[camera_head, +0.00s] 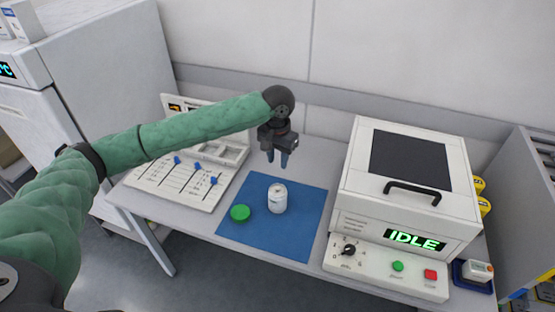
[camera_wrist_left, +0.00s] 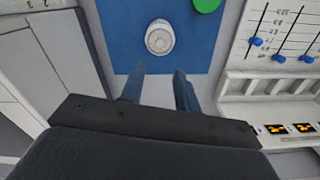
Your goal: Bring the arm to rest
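My left arm (camera_head: 195,128), in a green sleeve, reaches in from the left in the head view. Its gripper (camera_head: 277,163) hangs over the back of the blue mat (camera_head: 310,215), fingers pointing down. The fingers are apart with nothing between them; the left wrist view also shows the open gripper (camera_wrist_left: 158,88). A white jar (camera_head: 277,198) stands upright on the mat, in front of and apart from the fingers. It also shows in the left wrist view (camera_wrist_left: 159,37). A green lid-like disc (camera_head: 240,212) lies left of the jar. My right gripper is not in view.
A white machine (camera_head: 350,190) reading IDLE stands right of the mat. A slider panel (camera_head: 180,185) with blue knobs and a compartment tray (camera_head: 235,150) lie to the left. A small device (camera_head: 477,269) sits at the far right. The wall is close behind.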

